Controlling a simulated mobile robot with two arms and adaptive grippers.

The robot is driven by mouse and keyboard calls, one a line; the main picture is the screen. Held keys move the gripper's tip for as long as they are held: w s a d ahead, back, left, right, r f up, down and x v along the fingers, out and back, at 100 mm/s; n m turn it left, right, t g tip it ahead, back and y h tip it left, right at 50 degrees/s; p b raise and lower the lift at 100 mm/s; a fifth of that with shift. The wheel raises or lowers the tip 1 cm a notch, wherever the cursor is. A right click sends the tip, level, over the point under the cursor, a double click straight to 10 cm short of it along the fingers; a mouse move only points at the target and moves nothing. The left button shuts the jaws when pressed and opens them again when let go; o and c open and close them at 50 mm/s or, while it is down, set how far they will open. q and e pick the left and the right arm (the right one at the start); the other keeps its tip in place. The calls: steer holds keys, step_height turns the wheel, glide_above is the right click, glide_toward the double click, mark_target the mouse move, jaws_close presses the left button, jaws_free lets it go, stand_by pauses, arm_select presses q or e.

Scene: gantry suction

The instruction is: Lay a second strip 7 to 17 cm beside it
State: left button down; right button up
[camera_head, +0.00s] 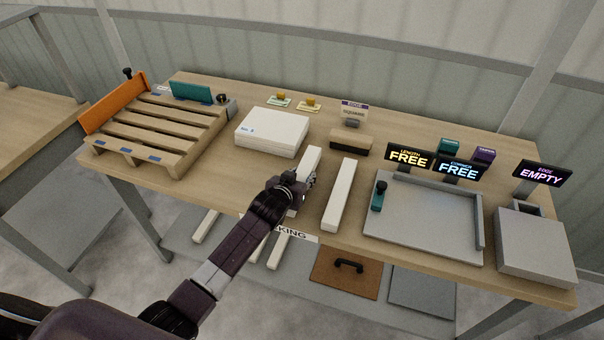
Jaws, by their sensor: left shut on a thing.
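A white strip (341,195) lies on the table, running from the middle toward the front edge. My left gripper (304,184) is shut on a second white strip (311,160), just left of the first. The two strips are roughly parallel, with a gap of bare table between them. The gripper and wrist hide the near part of the held strip. I cannot tell whether the held strip touches the table. My right gripper is out of view.
A white stack (272,134) stands left of the held strip, and a brush-like block (350,141) behind the strips. A grey tray (425,255) lies to the right, with lit signs behind it. A slatted pallet (165,122) fills the left end. More white strips (206,226) lie below the table.

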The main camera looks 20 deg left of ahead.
arm_select(q)
steer(key=shift+f, duration=0.4)
stand_by(0.4)
steer(key=shift+f+b, duration=0.35)
steer(key=shift+b, duration=0.05)
steer(key=c, duration=1.3)
jaws_free()
steer(key=shift+f, duration=0.1)
steer(key=v, duration=1.2)
steer(key=shift+s, duration=0.1)
